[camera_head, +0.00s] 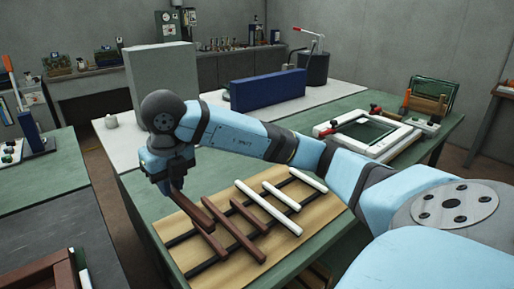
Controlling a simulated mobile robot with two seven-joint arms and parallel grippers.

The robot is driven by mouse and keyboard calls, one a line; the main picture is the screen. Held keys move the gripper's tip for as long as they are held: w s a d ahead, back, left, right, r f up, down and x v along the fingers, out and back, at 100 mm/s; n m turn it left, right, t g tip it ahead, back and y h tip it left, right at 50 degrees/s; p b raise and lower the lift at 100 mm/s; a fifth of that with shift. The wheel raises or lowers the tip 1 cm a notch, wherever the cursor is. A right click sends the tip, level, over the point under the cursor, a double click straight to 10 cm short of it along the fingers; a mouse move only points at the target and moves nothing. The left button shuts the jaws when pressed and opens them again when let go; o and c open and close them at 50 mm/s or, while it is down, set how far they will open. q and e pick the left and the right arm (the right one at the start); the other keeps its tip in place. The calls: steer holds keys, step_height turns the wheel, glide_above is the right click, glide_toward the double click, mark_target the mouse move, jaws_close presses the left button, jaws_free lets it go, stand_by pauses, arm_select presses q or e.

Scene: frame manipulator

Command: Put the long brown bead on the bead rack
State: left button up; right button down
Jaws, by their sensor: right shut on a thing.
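My right gripper (172,183) is shut on one end of a long brown bead (192,210), at the left end of the bead rack. The bead slants down to the right from the jaws; I cannot tell whether it touches the rack. The rack has two dark rails (206,265) over a light wooden board (174,230). Other brown beads (248,244) lie across the rails right of the held one, and white beads (268,208) lie farther right. The fingertips are partly hidden by the gripper body. My left gripper is not in view.
The board lies on a green-topped table (140,200). Behind my right arm stand a grey block (162,75) and a blue block (268,90). A white frame device (372,135) is at the right. A wooden tray (50,275) is at the lower left.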

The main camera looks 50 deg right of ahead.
steer(key=shift+s+d+r+m, duration=0.1)
steer(key=shift+r+m, duration=0.1)
steer(key=shift+m, duration=0.3)
steer(key=b, duration=0.2)
glide_above(187, 255)
steer(key=f, duration=1.5)
steer(key=shift+s, duration=0.3)
steer(key=shift+f, duration=0.55)
steer(key=shift+s+f, duration=0.1)
steer(key=shift+f, duration=1.85)
steer(key=c, duration=1.1)
jaws_free()
steer(key=shift+f, duration=0.1)
steer(key=shift+o, duration=0.2)
steer(key=shift+r, duration=0.2)
step_height(187, 255, up, 12)
steer(key=s+p, duration=0.1)
steer(key=shift+s+f, duration=0.15)
steer(key=shift+s, duration=0.1)
